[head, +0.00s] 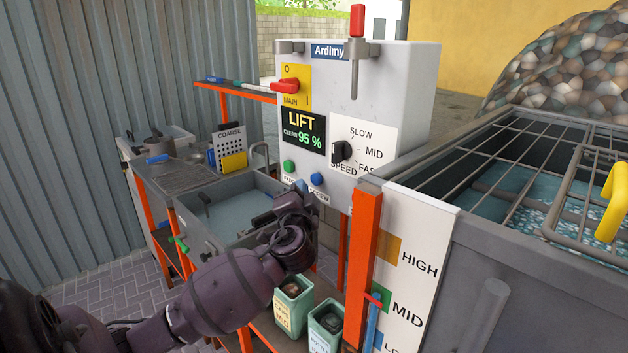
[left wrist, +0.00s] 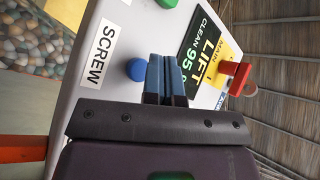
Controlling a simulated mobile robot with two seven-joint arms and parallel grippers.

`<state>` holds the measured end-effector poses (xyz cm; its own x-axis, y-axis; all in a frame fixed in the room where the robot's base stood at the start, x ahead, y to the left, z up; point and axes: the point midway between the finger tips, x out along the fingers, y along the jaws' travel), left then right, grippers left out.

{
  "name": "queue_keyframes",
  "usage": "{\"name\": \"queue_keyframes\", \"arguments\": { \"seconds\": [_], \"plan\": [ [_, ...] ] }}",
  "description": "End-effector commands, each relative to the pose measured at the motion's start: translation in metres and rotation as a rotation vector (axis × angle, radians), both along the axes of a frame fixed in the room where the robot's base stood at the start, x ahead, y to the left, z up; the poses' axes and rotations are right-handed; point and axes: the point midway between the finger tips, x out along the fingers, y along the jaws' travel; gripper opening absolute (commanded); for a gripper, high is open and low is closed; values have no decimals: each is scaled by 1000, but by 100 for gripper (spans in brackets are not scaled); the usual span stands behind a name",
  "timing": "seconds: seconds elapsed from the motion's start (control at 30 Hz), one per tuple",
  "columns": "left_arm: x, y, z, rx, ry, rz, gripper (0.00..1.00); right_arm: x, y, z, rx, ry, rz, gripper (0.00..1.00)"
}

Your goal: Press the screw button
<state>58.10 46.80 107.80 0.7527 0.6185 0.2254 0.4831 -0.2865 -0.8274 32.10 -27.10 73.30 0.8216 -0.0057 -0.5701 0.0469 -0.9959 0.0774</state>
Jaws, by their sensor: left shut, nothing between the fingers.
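The screw button is a round blue button (head: 317,180) low on the light grey control panel (head: 408,100). In the left wrist view the same blue button (left wrist: 137,69) sits beside the SCREW label (left wrist: 103,52). My left gripper (head: 301,187) is shut and empty, close in front of the panel, just left of and slightly below the blue button in the head view. Its closed blue fingertips (left wrist: 166,62) appear just right of the button in the left wrist view. I cannot tell whether they touch the panel. My right gripper is not in view.
A green button (head: 288,167) is left of the blue one. Above are the LIFT display (head: 303,132), red main switch (head: 286,86) and black speed knob (head: 341,151). An orange post (head: 362,262) and level board (head: 412,245) stand right; two bins (head: 293,303) are below.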

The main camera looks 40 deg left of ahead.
Motion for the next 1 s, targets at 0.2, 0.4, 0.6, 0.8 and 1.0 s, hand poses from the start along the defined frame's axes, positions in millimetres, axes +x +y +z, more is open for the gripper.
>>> {"name": "queue_keyframes", "arguments": {
  "seconds": [0.2, 0.4, 0.6, 0.8, 1.0],
  "plan": [
    [-19, 2, 2, 0, -2, 2, 0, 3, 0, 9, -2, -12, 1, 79],
    [-35, 3, 2, 0, -1, 0, 0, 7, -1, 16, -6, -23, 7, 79],
    [-44, 4, 1, 0, -1, 0, 0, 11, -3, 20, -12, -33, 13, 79],
    [-44, 4, 1, 0, -1, 0, 0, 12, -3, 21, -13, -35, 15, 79],
    [-44, 4, 1, 0, -1, 0, 0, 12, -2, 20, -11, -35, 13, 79]
  ]
}}
